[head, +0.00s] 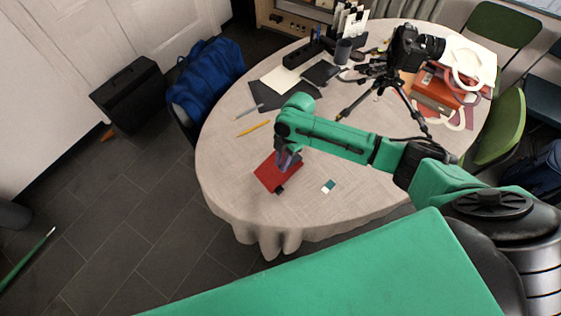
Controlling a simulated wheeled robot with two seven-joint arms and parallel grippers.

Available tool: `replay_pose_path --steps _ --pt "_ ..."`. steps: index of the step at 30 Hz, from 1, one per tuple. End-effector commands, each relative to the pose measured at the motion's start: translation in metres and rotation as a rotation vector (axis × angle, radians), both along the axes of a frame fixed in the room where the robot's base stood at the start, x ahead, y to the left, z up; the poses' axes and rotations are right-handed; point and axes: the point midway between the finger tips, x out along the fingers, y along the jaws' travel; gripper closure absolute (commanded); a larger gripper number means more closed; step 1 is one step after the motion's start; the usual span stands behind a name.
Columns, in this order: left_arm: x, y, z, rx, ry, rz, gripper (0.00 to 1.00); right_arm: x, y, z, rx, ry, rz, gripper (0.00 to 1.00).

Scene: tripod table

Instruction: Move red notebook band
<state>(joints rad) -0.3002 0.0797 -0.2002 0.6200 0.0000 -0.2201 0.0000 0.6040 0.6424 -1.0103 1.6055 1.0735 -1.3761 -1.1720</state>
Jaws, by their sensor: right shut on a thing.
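A red notebook (268,177) lies near the front left of the round table, turned at an angle. A dark band or clip shows at its lower right edge (281,189). My right gripper (285,166) reaches down onto the notebook's upper right part. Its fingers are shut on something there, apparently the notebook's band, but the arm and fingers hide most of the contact. My left gripper is not in view.
A round table with a pale cloth (225,165) carries a yellow pencil (253,128), a small teal-and-white piece (328,186), a camera on a tripod (405,50) and stacked books (436,92). The front left cloth is mostly clear.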

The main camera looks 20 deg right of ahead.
Motion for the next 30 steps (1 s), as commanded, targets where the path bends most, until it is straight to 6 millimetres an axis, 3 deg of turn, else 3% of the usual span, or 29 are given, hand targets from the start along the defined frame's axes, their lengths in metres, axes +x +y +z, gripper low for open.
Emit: replay_pose_path --steps 30 --pt "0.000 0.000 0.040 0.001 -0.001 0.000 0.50 0.005 -0.014 0.039 -0.001 0.000 -0.002 0.89"
